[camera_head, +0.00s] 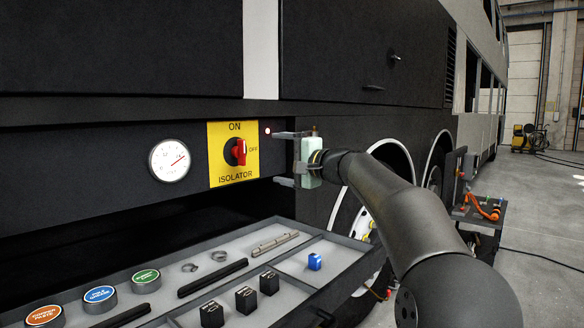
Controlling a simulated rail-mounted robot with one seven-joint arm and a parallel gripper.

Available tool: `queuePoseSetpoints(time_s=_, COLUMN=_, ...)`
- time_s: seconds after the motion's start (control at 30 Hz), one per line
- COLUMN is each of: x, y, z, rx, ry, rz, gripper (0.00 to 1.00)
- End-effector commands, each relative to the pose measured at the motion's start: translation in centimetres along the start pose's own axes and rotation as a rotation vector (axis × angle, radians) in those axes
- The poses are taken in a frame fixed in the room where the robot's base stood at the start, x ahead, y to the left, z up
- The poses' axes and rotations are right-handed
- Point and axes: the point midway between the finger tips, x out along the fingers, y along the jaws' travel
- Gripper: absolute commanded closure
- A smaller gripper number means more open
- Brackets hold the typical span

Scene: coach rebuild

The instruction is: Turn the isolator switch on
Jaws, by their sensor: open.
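The isolator switch (239,152) is a red knob on a black base. My gripper (275,158) is just right of the plate, pointing left, with one finger above the other. A small indicator light (267,131) glows pale with a reddish rim near the upper finger.
A round white gauge (170,160) is left of the plate. A wheel (362,215) is behind my arm. A cart (480,212) stands at right.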

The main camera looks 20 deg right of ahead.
Motion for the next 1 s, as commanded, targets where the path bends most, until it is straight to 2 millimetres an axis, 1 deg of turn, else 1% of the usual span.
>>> queuePoseSetpoints(time_s=0.03, x=-0.9, y=0.1, z=0.0, rx=-0.001, ry=0.003, rz=0.001, gripper=0.1)
queuePoseSetpoints(time_s=0.1, x=-1.9, y=0.1, z=-0.1, rx=-0.001, ry=0.002, rz=0.001, gripper=0.1)
queuePoseSetpoints(time_s=0.23, x=-2.9, y=0.0, z=0.0, rx=0.0, ry=0.001, rz=0.0, gripper=0.1)
queuePoseSetpoints(time_s=0.37, x=-3.2, y=0.0, z=0.0, rx=0.0, ry=-0.001, rz=0.001, gripper=0.1)
queuePoseSetpoints(time_s=0.77, x=-3.1, y=-0.1, z=0.2, rx=-0.002, ry=-0.003, rz=0.006, gripper=0.1)
queuePoseSetpoints(time_s=0.87, x=-2.8, y=-0.8, z=1.7, rx=-0.024, ry=-0.019, rz=0.053, gripper=0.1)
queuePoseSetpoints(time_s=0.97, x=-2.6, y=-1.2, z=4.8, rx=-0.073, ry=-0.056, rz=0.167, gripper=0.1)
queuePoseSetpoints(time_s=1.0, x=-2.6, y=-1.3, z=6.5, rx=-0.102, ry=-0.077, rz=0.227, gripper=0.1)
